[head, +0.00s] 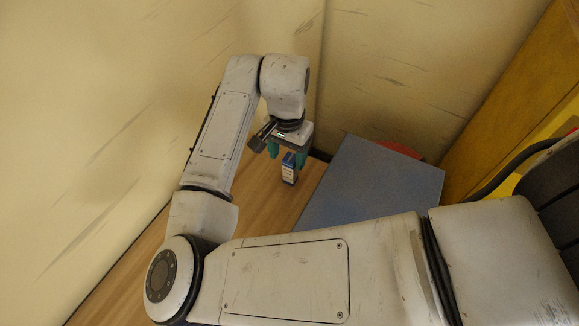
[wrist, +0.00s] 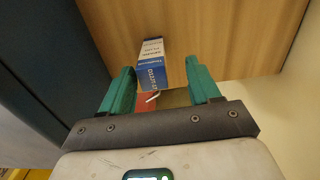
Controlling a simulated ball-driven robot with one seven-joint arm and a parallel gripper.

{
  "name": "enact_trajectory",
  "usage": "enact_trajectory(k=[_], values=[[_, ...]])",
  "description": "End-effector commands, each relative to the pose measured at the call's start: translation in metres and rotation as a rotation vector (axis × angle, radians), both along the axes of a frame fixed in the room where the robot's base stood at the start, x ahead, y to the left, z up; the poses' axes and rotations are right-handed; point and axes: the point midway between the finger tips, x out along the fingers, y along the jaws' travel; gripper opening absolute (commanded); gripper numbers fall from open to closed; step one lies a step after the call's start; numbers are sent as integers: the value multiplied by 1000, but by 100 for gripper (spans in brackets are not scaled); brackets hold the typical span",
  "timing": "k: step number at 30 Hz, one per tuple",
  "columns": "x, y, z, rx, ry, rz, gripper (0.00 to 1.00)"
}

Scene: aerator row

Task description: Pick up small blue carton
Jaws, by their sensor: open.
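The small blue carton (head: 289,172), blue and white with printed text, stands upright on the wooden surface just below my gripper (head: 287,155). It also shows in the wrist view (wrist: 151,62), between and slightly beyond the green fingers. My gripper (wrist: 160,74) is open, with one finger on either side of the carton's line and a visible gap to each. No contact with the carton shows. In the head view the fingers partly hide the carton's top.
A large blue-topped block (head: 370,185) stands close to the right of the carton. A red item (head: 400,150) shows behind it. Cream walls (head: 110,90) rise at left and back. Bare wooden surface (head: 255,200) lies left of the carton. A small red and white item (wrist: 150,98) shows between the finger bases, unclear.

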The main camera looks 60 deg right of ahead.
Motion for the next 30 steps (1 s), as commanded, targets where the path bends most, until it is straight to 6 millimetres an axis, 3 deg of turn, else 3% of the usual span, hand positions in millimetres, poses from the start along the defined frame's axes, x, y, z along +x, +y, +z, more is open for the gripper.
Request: enact_trajectory(k=[12,20,30], values=[[-7,0,-48,0,1,1,62],[-7,-1,-51,-1,-1,1,62],[-7,-1,-51,-1,-1,1,31]])
